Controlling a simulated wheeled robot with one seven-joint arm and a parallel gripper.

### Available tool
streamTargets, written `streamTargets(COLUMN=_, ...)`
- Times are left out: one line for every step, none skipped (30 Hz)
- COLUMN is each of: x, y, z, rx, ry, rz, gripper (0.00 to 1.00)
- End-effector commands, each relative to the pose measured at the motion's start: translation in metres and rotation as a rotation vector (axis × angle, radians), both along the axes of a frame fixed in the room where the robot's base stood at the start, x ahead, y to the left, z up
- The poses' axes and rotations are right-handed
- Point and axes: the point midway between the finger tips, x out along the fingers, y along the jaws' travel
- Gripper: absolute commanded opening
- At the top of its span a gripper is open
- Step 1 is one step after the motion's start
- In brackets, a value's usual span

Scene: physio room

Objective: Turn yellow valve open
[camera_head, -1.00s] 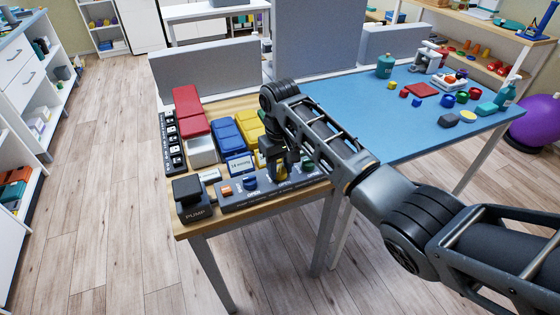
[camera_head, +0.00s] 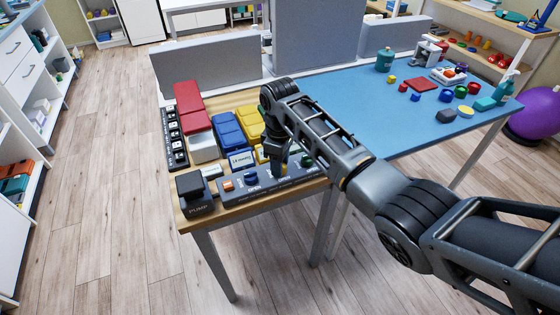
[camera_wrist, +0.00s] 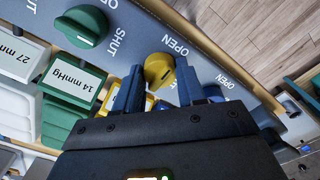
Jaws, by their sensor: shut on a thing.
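The yellow valve (camera_wrist: 158,68) is a round knob on a grey panel (camera_head: 230,195) at the front edge of the wooden table. My gripper (camera_wrist: 160,92) points down at it, with a blue-grey finger on each side of the knob. In the wrist view the fingers are closed on the knob, and the word OPEN shows just beyond it. In the head view my gripper (camera_head: 279,170) covers most of the yellow valve. A green valve (camera_wrist: 84,27) beside it has SHUT printed next to it.
A blue valve (camera_head: 250,178) and an orange one (camera_head: 228,185) sit left on the panel. The black PUMP block (camera_head: 194,190) stands at its left end. A blue-topped table (camera_head: 360,110) adjoins right.

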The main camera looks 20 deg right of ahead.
Motion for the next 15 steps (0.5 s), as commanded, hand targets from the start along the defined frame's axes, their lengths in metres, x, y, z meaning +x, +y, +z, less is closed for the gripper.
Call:
streamTargets(x=0.0000, y=0.0001, z=0.0004, rx=0.000, ry=0.000, rz=0.007, gripper=0.09)
streamTargets(x=0.0000, y=0.0001, z=0.0004, rx=0.000, ry=0.000, rz=0.011, gripper=0.09)
streamTargets(x=0.0000, y=0.0001, z=0.0003, rx=0.000, ry=0.000, rz=0.014, gripper=0.09)
streamTargets(x=0.0000, y=0.0001, z=0.0003, rx=0.000, ry=0.000, rz=0.016, gripper=0.09)
streamTargets(x=0.0000, y=0.0001, z=0.0003, rx=0.000, ry=0.000, rz=0.017, gripper=0.09)
streamTargets(x=0.0001, y=0.0002, z=0.0003, rx=0.000, ry=0.000, rz=0.018, gripper=0.09)
streamTargets(x=0.0001, y=0.0002, z=0.0003, rx=0.000, ry=0.000, rz=0.018, gripper=0.09)
streamTargets(x=0.0001, y=0.0002, z=0.0003, rx=0.000, ry=0.000, rz=0.019, gripper=0.09)
streamTargets(x=0.0001, y=0.0001, z=0.0003, rx=0.000, ry=0.000, rz=0.019, gripper=0.09)
streamTargets(x=0.0001, y=0.0002, z=0.0003, rx=0.000, ry=0.000, rz=0.018, gripper=0.09)
streamTargets(x=0.0001, y=0.0001, z=0.0003, rx=0.000, ry=0.000, rz=0.018, gripper=0.09)
streamTargets(x=0.0002, y=0.0002, z=0.0003, rx=0.001, ry=-0.001, rz=0.018, gripper=0.09)
streamTargets(x=0.0002, y=0.0002, z=0.0003, rx=0.001, ry=-0.001, rz=0.018, gripper=0.09)
streamTargets(x=0.0002, y=0.0002, z=0.0003, rx=0.001, ry=-0.001, rz=0.018, gripper=0.09)
streamTargets(x=0.0002, y=0.0002, z=0.0004, rx=0.001, ry=-0.001, rz=0.018, gripper=0.40)
